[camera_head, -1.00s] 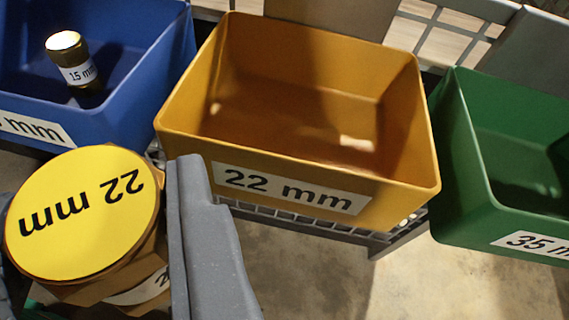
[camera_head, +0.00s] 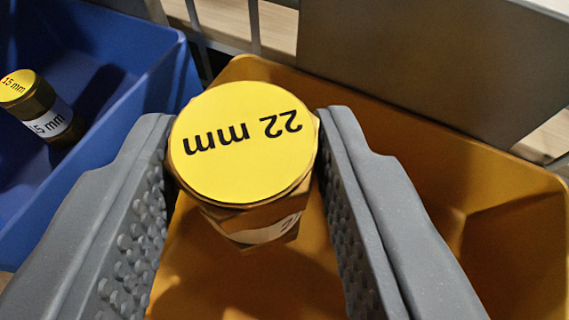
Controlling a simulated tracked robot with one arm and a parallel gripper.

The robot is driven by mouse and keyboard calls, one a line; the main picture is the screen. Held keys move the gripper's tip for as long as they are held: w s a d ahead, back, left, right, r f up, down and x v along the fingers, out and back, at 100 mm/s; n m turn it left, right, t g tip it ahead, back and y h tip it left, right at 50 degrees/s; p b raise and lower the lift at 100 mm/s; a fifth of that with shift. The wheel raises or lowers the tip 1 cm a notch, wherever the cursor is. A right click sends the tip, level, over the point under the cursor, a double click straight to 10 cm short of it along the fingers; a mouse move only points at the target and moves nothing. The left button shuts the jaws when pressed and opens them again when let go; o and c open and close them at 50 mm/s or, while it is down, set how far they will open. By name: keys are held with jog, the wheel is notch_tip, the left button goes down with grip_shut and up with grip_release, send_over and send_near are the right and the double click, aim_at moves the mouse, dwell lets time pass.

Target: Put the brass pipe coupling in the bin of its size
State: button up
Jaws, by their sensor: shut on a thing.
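The brass pipe coupling (camera_head: 242,145) has a yellow top marked "22 mm", upside down in the picture, and a white label on its side. My gripper (camera_head: 246,128) is shut on it, with one grey finger against each side. The coupling is held upright, slightly tilted, over the left part of the yellow-orange bin (camera_head: 450,195). I cannot tell how far its lower end is from the bin's floor. The bin's front label is out of view now; it read "22 mm" in the earlier view.
The blue bin (camera_head: 140,75) stands at the left with a small brass fitting (camera_head: 45,108) labelled "15 mm" in it. A grey panel (camera_head: 430,70) and a wire rack (camera_head: 228,22) rise behind the yellow-orange bin. No other object shows in the visible part of that bin.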

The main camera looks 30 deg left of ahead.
aim_at(256, 243)
notch_tip(256, 243, down, 3)
jog(key=shift+f+b, duration=0.1)
jog(key=shift+b, duration=0.4)
jog(key=shift+f+p, duration=0.35)
jog(key=shift+f, duration=0.2)
jog(key=o, duration=1.1)
jog(key=shift+r, duration=0.1)
jog(key=shift+r+b, duration=0.35)
jog(key=shift+r, duration=0.1)
jog(key=p+v, duration=0.2)
jog(key=v, duration=1)
jog(key=shift+d, duration=0.1)
